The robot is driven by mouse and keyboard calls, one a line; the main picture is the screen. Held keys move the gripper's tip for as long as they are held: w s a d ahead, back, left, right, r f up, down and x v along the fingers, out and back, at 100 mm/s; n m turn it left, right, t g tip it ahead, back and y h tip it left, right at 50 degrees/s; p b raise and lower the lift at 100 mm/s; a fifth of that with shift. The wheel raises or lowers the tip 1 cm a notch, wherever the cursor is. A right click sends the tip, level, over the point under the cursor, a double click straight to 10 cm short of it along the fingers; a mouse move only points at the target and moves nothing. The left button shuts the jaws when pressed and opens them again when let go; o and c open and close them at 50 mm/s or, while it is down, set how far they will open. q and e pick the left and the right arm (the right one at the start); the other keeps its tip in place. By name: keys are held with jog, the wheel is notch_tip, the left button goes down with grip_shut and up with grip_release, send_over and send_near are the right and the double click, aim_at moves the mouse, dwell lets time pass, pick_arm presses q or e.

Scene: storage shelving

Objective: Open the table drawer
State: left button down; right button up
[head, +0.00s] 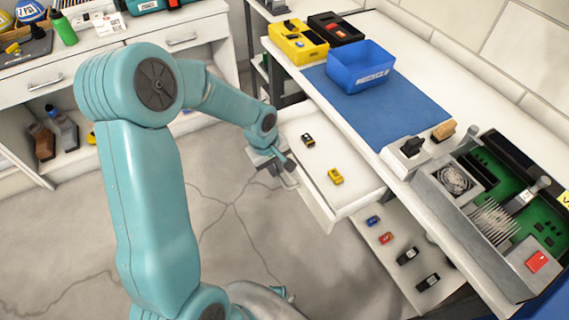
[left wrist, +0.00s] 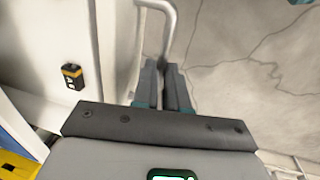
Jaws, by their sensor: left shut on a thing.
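The white table drawer (head: 318,158) stands pulled out from under the worktop, with its inside in view. A small black-and-yellow block and a yellow item (head: 335,176) lie in it. My left gripper (head: 284,172) is at the drawer's front. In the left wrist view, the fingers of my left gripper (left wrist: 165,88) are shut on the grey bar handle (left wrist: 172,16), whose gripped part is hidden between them. The black-and-yellow block (left wrist: 71,76) lies in the drawer (left wrist: 108,60) to the left. My right gripper is not in view.
On the worktop are a blue bin (head: 360,68), a blue mat (head: 405,112), a yellow crate (head: 298,44) and an electronics tray (head: 500,200). A lower shelf (head: 392,262) holds several small items. Cracked grey floor (head: 235,200) lies clear before the drawer. Another cabinet (head: 30,125) stands at left.

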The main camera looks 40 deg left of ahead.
pick_arm(q)
jog(key=s+a, duration=0.2)
jog(key=s, duration=0.4)
jog(key=shift+s+a+b, duration=0.3)
jog(key=shift+a+b, duration=0.05)
jog(key=shift+a, duration=0.05)
jog(key=c, duration=1.2)
grip_release()
jog(key=shift+o, duration=0.2)
notch_tip(320, 180, up, 16)
jog(key=s+a+p, duration=0.1)
jog(key=s+p, duration=0.2)
jog(key=shift+p, duration=0.35)
